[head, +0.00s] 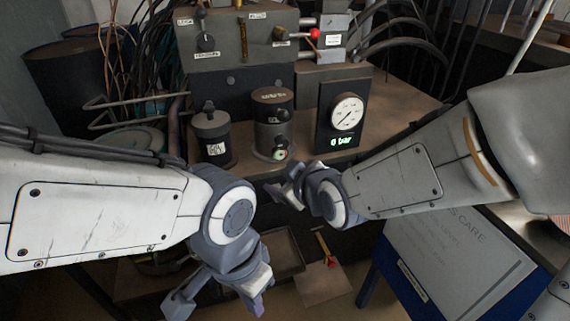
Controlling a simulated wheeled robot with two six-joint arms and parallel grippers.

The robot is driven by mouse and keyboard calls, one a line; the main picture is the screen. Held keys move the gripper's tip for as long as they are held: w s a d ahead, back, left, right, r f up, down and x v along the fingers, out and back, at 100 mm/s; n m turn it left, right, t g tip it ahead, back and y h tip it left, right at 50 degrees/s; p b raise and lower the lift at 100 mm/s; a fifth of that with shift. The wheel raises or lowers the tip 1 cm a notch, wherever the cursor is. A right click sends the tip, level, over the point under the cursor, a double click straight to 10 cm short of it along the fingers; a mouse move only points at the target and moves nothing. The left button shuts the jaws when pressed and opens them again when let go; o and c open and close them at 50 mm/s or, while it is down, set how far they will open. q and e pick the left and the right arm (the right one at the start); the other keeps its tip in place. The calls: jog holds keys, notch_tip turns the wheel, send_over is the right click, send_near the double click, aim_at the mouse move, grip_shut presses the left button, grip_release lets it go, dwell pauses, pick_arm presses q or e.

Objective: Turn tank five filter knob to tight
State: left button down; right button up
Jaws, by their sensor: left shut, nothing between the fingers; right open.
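A dark cylindrical canister (268,100) stands on the bench in the middle, with small dark knobs (281,142) on its front and a small round dial low down. A shorter dark canister (212,146) with a white tag and a knob on top stands to its left. The tags are too small to read, so I cannot tell which knob is tank five's filter knob. My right gripper (284,183) is open and empty, just in front of the middle canister and below its dial. My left gripper (222,298) is shut and empty, low in front of the bench.
A gauge box (346,113) with a white dial and green "0 bar" readout stands right of the canisters. Behind is a control box (235,40) with a knob and levers. A sign board (460,255) leans at lower right. Cables and hoses crowd both back corners.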

aim_at(283, 145)
pick_arm(q)
notch_tip(283, 145, down, 12)
jog(key=b, duration=0.9)
jog(key=shift+f+b, duration=0.2)
jog(key=shift+b, duration=0.1)
pick_arm(e)
jog(key=w+f+t, duration=0.1)
jog(key=w+t, duration=0.1)
jog(key=w, duration=0.3)
jog(key=w+f+n+t, duration=0.1)
jog(key=w+t, duration=0.1)
jog(key=w, duration=0.4)
jog(key=w+f+n+t, duration=0.1)
jog(key=w+t, duration=0.1)
jog(key=w, duration=0.3)
jog(key=shift+w+f+t, duration=0.25)
jog(key=shift+t, duration=0.05)
grip_shut()
